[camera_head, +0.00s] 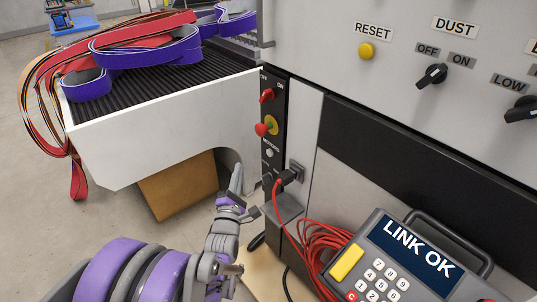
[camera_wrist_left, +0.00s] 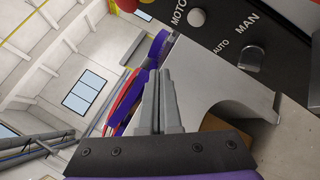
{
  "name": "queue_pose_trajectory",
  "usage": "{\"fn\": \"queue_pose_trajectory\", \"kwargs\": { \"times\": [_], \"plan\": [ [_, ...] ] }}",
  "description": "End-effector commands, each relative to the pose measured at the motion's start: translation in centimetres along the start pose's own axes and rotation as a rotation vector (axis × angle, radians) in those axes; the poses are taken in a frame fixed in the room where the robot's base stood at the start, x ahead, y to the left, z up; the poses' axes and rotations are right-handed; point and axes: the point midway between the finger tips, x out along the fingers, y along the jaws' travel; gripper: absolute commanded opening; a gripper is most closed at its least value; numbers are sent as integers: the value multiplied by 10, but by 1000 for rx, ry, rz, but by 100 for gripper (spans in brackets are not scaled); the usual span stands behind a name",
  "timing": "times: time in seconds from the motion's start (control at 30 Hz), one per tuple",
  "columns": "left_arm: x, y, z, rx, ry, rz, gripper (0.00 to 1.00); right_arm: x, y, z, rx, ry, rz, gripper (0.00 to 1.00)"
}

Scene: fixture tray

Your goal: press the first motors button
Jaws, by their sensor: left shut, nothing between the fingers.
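The narrow black control panel (camera_head: 272,120) on the machine's front edge carries a MOTORS label with a small pale round button (camera_head: 269,153) below it. In the left wrist view the white round button (camera_wrist_left: 197,18) sits beside the partly cut-off label, up and right of my fingertips. My left gripper (camera_head: 236,177) is shut and empty. It is left of and a little lower than the button in the head view, apart from it. Its closed fingers show in the left wrist view (camera_wrist_left: 163,72). My right gripper is not in view.
Above the button are a red mushroom knob (camera_head: 262,129) and a red switch (camera_head: 267,95). An AUTO/MAN knob (camera_wrist_left: 250,61) is close by. A plugged red cable (camera_head: 276,190), a keypad device (camera_head: 395,262) and a belt-laden conveyor (camera_head: 160,125) surround the area.

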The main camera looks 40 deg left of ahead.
Motion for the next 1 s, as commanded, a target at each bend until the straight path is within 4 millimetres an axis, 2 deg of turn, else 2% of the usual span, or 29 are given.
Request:
{"fn": "queue_pose_trajectory", "kwargs": {
  "times": [0.5,0.7,1.0],
  "plan": [
    [47,-35,34,-1,-1,-2,0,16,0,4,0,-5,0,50],
    [55,-41,40,-1,1,-1,0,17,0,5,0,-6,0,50],
    [56,-41,41,0,1,-1,0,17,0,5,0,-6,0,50]
  ]
}}
